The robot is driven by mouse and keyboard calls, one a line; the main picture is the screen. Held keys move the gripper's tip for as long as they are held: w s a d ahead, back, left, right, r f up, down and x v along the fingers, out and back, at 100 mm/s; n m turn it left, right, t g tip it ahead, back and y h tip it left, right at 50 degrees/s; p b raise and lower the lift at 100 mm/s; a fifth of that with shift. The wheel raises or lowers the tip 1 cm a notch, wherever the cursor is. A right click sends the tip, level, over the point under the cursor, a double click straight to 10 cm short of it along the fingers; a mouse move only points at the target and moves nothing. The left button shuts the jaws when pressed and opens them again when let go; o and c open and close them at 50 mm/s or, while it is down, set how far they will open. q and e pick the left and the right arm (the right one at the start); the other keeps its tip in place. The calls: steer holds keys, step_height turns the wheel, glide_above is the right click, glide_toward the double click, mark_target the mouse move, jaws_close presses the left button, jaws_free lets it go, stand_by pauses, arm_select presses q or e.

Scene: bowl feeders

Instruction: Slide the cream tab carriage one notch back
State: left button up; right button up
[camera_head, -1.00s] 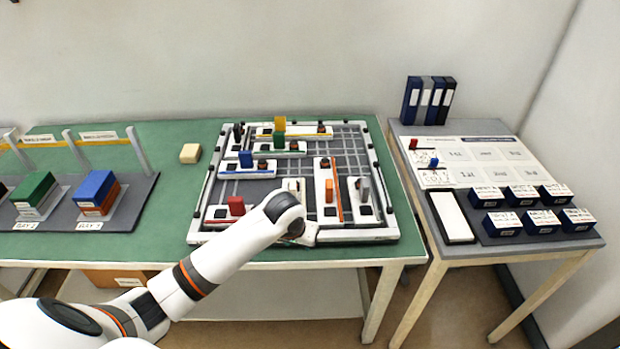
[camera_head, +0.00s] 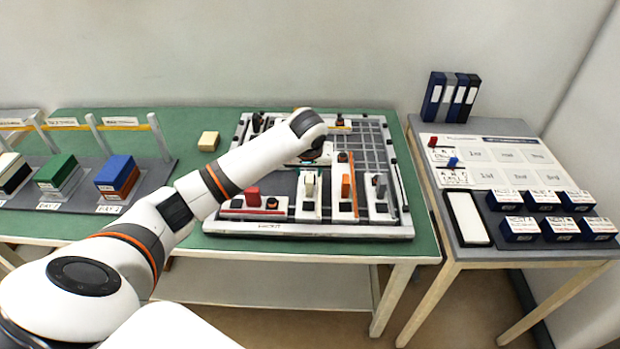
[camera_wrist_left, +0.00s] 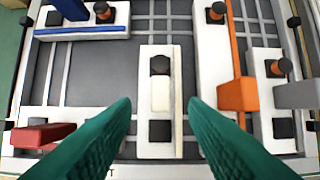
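The cream tab (camera_wrist_left: 160,95) stands on a white carriage (camera_wrist_left: 158,140) with a black knob at its back end and a black square in front. The carriage lies near the front of the slotted board, and its cream tab also shows in the head view (camera_head: 309,186). My left gripper (camera_wrist_left: 160,104) is open. Its green fingertips are apart on the left and right of the cream tab, with nothing between them that they touch. My right gripper is not in view.
A red-tab carriage (camera_head: 253,197) lies left of it, with orange-tab (camera_head: 346,186) and grey-tab (camera_head: 379,187) carriages on the right. A blue-tab carriage (camera_wrist_left: 80,32) lies behind left. Bare grey board (camera_wrist_left: 155,25) shows behind the cream carriage.

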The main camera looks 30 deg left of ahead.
mark_target(309, 178)
arm_select(q)
steer(key=x, duration=0.6)
steer(key=shift+w+a+f, duration=0.15)
steer(key=shift+f, duration=0.2)
jaws_close()
